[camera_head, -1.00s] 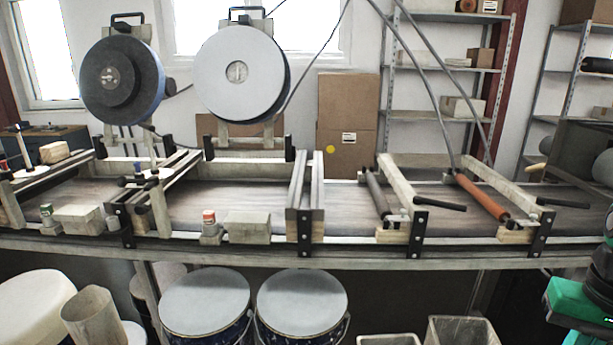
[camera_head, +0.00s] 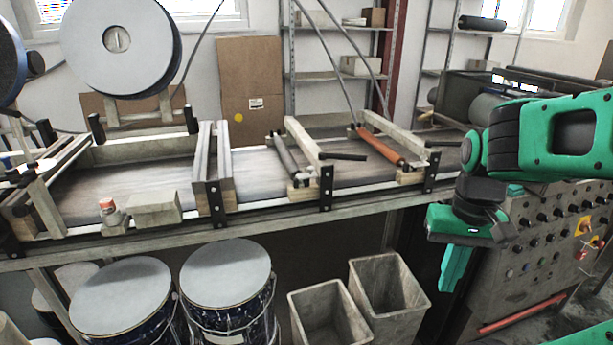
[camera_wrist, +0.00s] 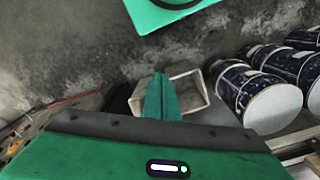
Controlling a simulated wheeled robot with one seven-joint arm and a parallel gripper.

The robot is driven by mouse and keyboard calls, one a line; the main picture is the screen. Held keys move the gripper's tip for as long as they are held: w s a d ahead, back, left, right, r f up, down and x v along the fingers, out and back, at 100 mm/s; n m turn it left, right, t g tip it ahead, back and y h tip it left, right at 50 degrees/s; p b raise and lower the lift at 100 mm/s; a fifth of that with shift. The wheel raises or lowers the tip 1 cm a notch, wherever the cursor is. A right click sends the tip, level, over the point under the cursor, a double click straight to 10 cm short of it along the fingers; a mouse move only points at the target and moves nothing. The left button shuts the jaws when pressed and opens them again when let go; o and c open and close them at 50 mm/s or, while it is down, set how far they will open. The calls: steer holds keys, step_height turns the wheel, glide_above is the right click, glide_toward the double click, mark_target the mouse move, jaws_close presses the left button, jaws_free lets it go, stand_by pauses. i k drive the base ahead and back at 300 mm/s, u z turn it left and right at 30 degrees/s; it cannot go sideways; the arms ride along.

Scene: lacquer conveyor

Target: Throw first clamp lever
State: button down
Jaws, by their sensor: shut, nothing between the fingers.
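Two black clamp levers show in the head view: one (camera_head: 343,156) beside the grey roller, the other (camera_head: 445,143) beside the orange-brown roller. Both lie roughly level, pointing right, above the conveyor's front rail. My gripper (camera_head: 452,282) is shut and empty. It points down in front of the conveyor, lower than the levers and apart from them, right of the grey bins. In the wrist view my closed fingers (camera_wrist: 161,90) point toward a bin; no lever shows there.
The conveyor (camera_head: 260,165) carries a grey roller (camera_head: 285,155) and an orange-brown roller (camera_head: 381,147). Below stand blue drums (camera_head: 228,275) and open bins (camera_head: 390,290). A control panel (camera_head: 545,250) with knobs is at the right. A large disc (camera_head: 120,45) hangs at the left.

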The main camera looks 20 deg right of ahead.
mark_target(323, 156)
steer(key=k, duration=1.25)
steer(key=z, duration=0.55)
steer(key=i, duration=1.45)
steer(key=z, duration=0.15)
